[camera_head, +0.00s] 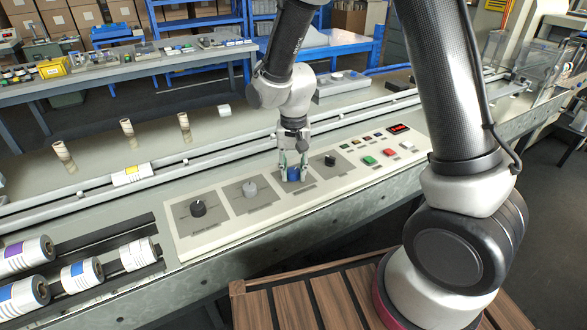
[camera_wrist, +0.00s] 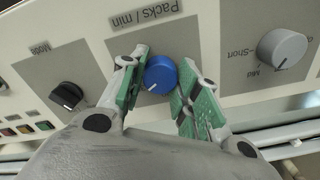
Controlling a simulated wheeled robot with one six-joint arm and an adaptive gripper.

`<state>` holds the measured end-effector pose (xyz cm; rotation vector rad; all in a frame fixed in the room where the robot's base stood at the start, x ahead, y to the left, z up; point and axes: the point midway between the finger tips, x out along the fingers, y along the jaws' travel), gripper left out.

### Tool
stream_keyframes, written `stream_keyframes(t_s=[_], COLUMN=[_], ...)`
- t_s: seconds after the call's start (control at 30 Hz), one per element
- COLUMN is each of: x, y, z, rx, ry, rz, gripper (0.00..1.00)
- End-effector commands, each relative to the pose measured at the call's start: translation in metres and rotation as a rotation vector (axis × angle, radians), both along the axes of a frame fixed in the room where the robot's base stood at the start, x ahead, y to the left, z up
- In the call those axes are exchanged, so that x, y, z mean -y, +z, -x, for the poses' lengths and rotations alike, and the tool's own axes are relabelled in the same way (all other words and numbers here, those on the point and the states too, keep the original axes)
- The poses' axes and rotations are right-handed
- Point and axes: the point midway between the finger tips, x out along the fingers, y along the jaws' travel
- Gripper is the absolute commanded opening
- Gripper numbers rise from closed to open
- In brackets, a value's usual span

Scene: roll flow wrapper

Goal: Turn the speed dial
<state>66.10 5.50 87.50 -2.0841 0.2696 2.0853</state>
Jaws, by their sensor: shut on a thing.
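The speed dial is a blue round knob (camera_wrist: 160,75) with a white pointer mark, on a grey plate labelled "Packs / min", upside down in the wrist view. My gripper (camera_wrist: 158,84) has its green-padded fingers on either side of the knob and is shut on it. In the head view the blue knob (camera_head: 293,174) is partly hidden between the fingers of my gripper (camera_head: 293,170). The knob's pointer mark points toward the lower left in the wrist view.
On the panel (camera_head: 230,232), a grey knob (camera_head: 249,188) and a black knob (camera_head: 198,208) lie to the left. A black mode switch (camera_head: 330,160), green button (camera_head: 369,160), red button (camera_head: 389,152) and red display (camera_head: 399,128) lie to the right.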

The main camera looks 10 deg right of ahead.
Motion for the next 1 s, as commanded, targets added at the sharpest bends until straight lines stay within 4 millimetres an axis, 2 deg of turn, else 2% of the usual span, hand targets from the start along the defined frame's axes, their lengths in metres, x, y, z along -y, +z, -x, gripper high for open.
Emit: stream_keyframes(t_s=[0.33, 0.37, 0.47, 0.5, 0.83, 1.0], x=[0.000, 0.000, 0.000, 0.000, 0.000, -0.001], y=[0.001, 0.001, 0.001, 0.001, 0.003, 0.027], z=[-0.001, -0.001, -0.001, -0.001, -0.001, -0.001], rx=[0.003, 0.003, 0.003, 0.003, 0.002, 0.006], ry=[-0.002, -0.002, -0.002, -0.002, -0.002, -0.002], rz=[-0.001, -0.001, -0.001, -0.001, -0.001, -0.003], gripper=[0.08, 0.33, 0.52, 0.55, 0.55, 0.55])
